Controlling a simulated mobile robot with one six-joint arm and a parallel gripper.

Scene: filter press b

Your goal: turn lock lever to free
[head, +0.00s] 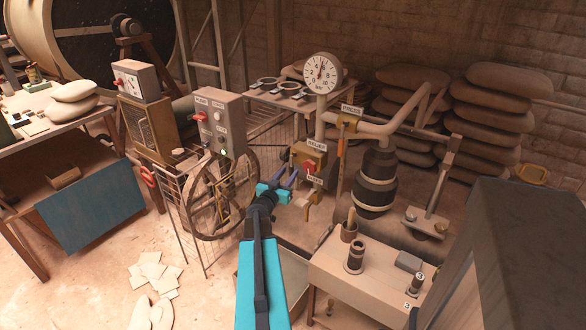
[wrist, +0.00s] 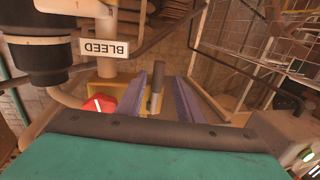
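My gripper (head: 287,179) is in front of a yellow valve box (head: 300,153) in the head view. The box carries a red knob (head: 309,165), with a RELIEF label above and a BLEED label below. In the wrist view my gripper's two purple-grey fingers (wrist: 168,88) stand apart. A short grey peg-like handle (wrist: 156,88) shows between them, closer to the left finger; a gap shows on its right. The red knob (wrist: 98,104) with a white mark lies left of the fingers. I cannot read a lock label, so I cannot tell for sure which part is the lock lever.
A grey control box (head: 217,122) and a large handwheel (head: 222,195) stand left of my gripper. A pipe with a round gauge (head: 322,73) rises behind. A bench (head: 345,280) with small items is at front right. A tan lever (head: 313,204) hangs below the BLEED label.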

